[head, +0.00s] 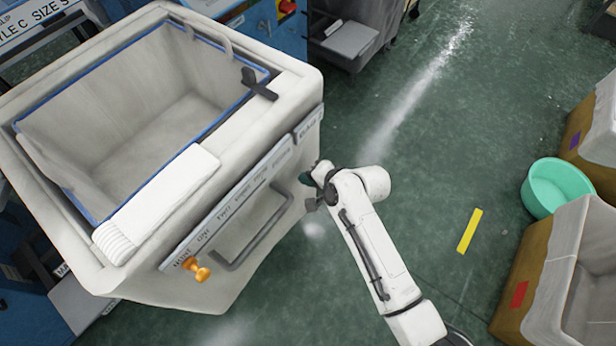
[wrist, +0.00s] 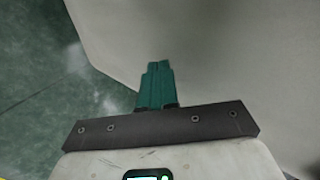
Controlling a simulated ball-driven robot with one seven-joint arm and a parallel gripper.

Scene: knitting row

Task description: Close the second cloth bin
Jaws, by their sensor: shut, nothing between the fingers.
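A large off-white cloth bin (head: 60,215) stands at the left in the head view, its blue-edged inside open at the top and empty. Its front has a label strip, a grey bar handle (head: 250,235) and an orange knob (head: 196,270). I cannot tell whether it is the second bin. My gripper (head: 310,188) is beside the bin's front right edge, right of the handle. In the wrist view its green fingers (wrist: 156,86) are together and empty, in front of a pale surface (wrist: 220,55). I cannot tell whether they touch it.
A folded white ribbed cloth (head: 160,200) and a black clip (head: 258,84) lie on the bin's rim. A green tub (head: 552,186) and tan bins (head: 535,262) stand at the right. A yellow strip (head: 469,230) lies on the floor.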

